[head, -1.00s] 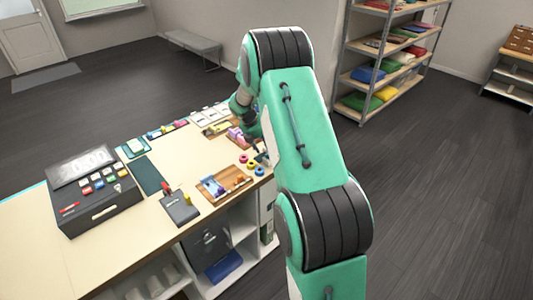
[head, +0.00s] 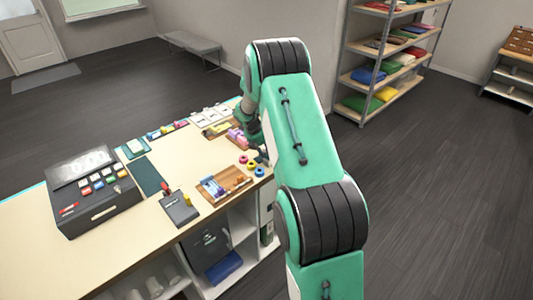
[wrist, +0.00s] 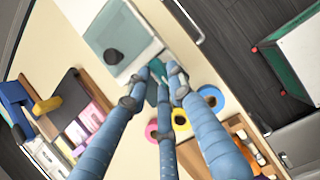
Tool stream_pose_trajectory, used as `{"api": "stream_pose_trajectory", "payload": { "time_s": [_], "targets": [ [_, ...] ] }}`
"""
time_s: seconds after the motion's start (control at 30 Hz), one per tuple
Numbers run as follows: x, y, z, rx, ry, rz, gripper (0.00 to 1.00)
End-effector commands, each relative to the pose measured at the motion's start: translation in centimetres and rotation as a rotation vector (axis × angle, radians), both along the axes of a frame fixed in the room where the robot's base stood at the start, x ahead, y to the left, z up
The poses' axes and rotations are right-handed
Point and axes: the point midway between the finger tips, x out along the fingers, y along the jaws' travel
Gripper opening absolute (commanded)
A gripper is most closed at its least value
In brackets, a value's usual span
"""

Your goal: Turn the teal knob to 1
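A small teal piece (wrist: 156,70), apparently the teal knob, shows between my fingertips in the wrist view, at the edge of a pale teal panel (wrist: 146,50). My gripper (wrist: 158,82) has three blue fingers that come together close around the teal piece. The fingers hide much of it, so I cannot tell whether they press on it. Its pointer and any number marks cannot be read. In the head view my arm hides the panel and most of the gripper.
Pink (wrist: 151,131), yellow (wrist: 181,120) and blue (wrist: 211,97) rings lie close to my fingers. A wooden tray (head: 223,184) and a dark cash register (head: 93,190) stand further along the counter (head: 150,228). The counter's edge is near my arm.

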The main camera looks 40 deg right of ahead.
Motion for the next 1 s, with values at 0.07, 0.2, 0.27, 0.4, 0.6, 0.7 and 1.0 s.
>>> {"api": "stream_pose_trajectory", "payload": {
  "time_s": [0.07,0.2,0.27,0.4,0.6,0.7,1.0],
  "targets": [
    [0.02,0.01,0.02,0.0,0.0,0.0,0.0],
    [0.03,0.0,0.03,0.0,0.0,-0.003,0.0],
    [0.04,0.0,0.03,0.0,0.0,-0.008,0.0],
    [0.1,-0.01,0.05,0.0,-0.001,-0.034,0.0],
    [0.23,-0.12,0.13,-0.001,-0.001,-0.118,0.0],
    [0.27,-0.16,0.1,-0.001,0.0,-0.183,0.0],
    [0.5,-0.41,0.09,0.0,0.001,-0.441,0.0]
  ]
}}
